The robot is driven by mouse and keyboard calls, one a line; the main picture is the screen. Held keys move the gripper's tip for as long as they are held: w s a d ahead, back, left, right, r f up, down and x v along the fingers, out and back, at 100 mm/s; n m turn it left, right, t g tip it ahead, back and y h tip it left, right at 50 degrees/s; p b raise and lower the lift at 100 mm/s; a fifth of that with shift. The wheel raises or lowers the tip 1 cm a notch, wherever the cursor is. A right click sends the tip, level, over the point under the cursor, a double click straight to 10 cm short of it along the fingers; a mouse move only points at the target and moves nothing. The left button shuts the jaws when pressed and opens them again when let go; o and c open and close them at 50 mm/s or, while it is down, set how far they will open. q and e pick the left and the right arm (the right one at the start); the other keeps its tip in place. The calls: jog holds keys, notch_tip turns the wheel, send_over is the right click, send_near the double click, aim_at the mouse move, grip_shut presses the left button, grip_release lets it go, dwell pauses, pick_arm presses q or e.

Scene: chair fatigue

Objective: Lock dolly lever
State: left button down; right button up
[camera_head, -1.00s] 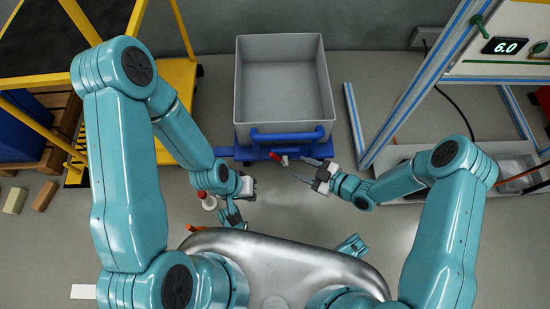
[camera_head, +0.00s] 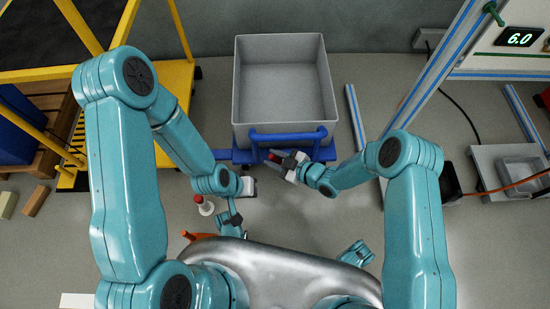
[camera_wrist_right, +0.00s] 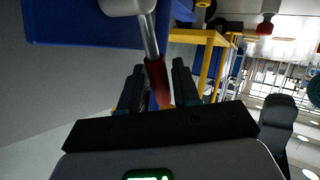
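The grey bin (camera_head: 238,85) stands on a blue dolly (camera_head: 240,156) with a blue push bar (camera_head: 290,136). The dolly lever has a red handle (camera_head: 273,156) at the dolly's near edge. In the right wrist view, the lever's metal shaft (camera_wrist_right: 151,38) leads to the red handle (camera_wrist_right: 157,82). My right gripper (camera_wrist_right: 157,86) is open, with one finger on each side of the red handle and gaps visible. In the head view, my right gripper (camera_head: 275,159) reaches the lever from the right. My left gripper (camera_head: 247,187) is left of the lever and apart from it; its fingers are unclear.
A white bottle with a red cap (camera_head: 204,204) stands on the floor beside my left gripper. A yellow frame (camera_head: 188,75) is at the left. A blue-edged metal frame with a display (camera_head: 519,38) and a grey tray (camera_head: 520,175) are at the right.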

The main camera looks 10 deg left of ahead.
grip_shut()
